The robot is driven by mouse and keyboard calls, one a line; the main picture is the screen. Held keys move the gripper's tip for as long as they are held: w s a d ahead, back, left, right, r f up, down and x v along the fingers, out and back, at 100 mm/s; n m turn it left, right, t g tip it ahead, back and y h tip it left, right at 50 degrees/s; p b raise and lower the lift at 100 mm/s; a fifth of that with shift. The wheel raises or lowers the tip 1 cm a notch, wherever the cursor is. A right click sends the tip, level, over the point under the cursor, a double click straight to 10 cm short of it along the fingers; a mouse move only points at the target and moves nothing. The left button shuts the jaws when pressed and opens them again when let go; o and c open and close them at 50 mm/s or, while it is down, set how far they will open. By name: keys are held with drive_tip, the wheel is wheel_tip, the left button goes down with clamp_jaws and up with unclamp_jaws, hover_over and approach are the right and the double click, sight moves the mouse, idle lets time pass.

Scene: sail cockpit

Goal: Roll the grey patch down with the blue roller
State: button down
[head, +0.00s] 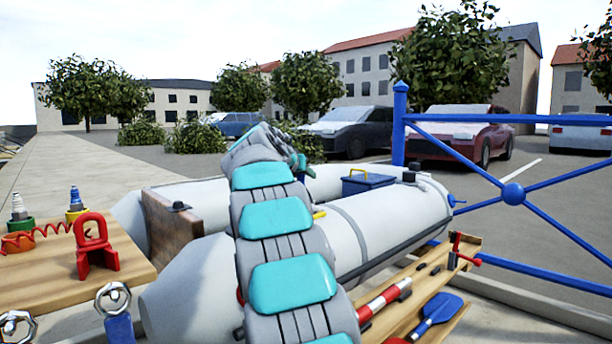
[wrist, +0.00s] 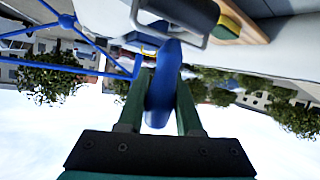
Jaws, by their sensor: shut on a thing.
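In the wrist view my gripper (wrist: 161,82) is shut on the upright blue handle of the blue roller (wrist: 163,60), with one dark green finger on each side. The roller's dark cylinder and its metal frame show at the top edge of that view, partly cut off. I cannot make out the grey patch in either view; my arm covers part of the boat's pale tube. Whether the roller touches the boat cannot be told.
A plank (head: 465,250) at right carries a red-white tube and a blue paddle (head: 435,315). A blue railing (head: 512,194) stands at right. A blue box (head: 368,184) sits in the boat.

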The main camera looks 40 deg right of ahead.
drive_tip(key=shift+s+f+b, duration=0.1)
drive_tip(key=shift+s+b, duration=0.25)
drive_tip(key=shift+s, duration=0.4)
drive_tip(key=shift+s+d, duration=0.1)
drive_tip(key=shift+s, duration=0.25)
drive_tip(key=shift+s, duration=0.1)
drive_tip(key=shift+w, duration=1.25)
drive_tip(key=shift+s, duration=0.95)
drive_tip(key=shift+s, duration=0.25)
idle(0.4)
drive_tip(key=shift+w, duration=0.15)
drive_tip(key=shift+w, duration=0.35)
